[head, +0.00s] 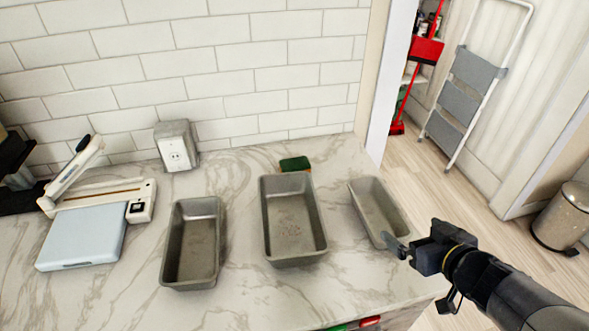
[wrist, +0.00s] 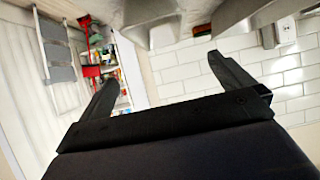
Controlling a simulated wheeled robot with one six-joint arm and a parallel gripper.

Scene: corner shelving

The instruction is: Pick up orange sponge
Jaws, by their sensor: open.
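The sponge (head: 295,164) has a dark green top and a thin orange-brown edge. It lies on the marble counter behind the middle metal loaf pan (head: 293,262), near the tiled wall. In the wrist view the sponge (wrist: 202,30) is small, near the top edge, beyond the fingers and partly hidden. My gripper (head: 393,245) is at the front of the right loaf pan (head: 372,205), well to the right of and nearer than the sponge. In the wrist view my gripper (wrist: 162,72) has its fingers wide apart with nothing between them.
A third loaf pan (head: 193,245) stands left of the middle one. Red and green items (head: 368,321) show at the counter's front edge. A step ladder (head: 474,85) and bin (head: 562,218) stand right.

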